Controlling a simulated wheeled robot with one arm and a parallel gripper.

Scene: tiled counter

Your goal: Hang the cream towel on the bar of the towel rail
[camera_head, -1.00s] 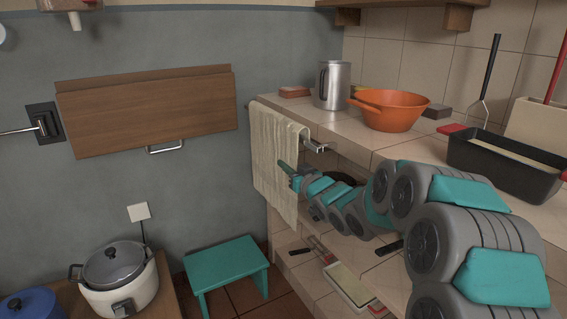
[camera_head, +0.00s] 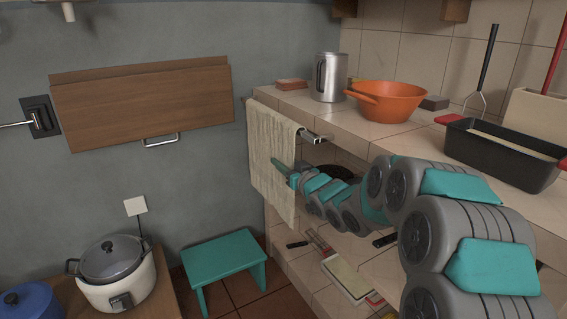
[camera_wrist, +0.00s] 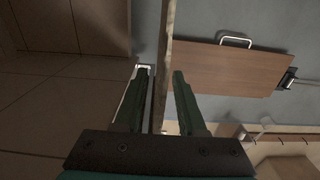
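The cream towel (camera_head: 268,135) hangs draped over the bar of the towel rail (camera_head: 314,138) at the counter's front edge. Its front part hangs down well below the counter top. The bar's near end shows bare to the right of the towel; the rest is hidden under the cloth. My gripper (camera_head: 285,172) is at the towel's near side edge, below the bar. In the wrist view my gripper (camera_wrist: 162,92) has its fingers apart, with the towel (camera_wrist: 164,50) seen edge-on between them and gaps showing beside it.
The counter holds a metal mug (camera_head: 331,78), an orange colander (camera_head: 388,98) and a black loaf pan (camera_head: 502,152). A wooden panel (camera_head: 145,105) with a handle is on the wall. A teal stool (camera_head: 222,256) and a rice cooker (camera_head: 113,270) stand at lower left. Shelves lie under the counter.

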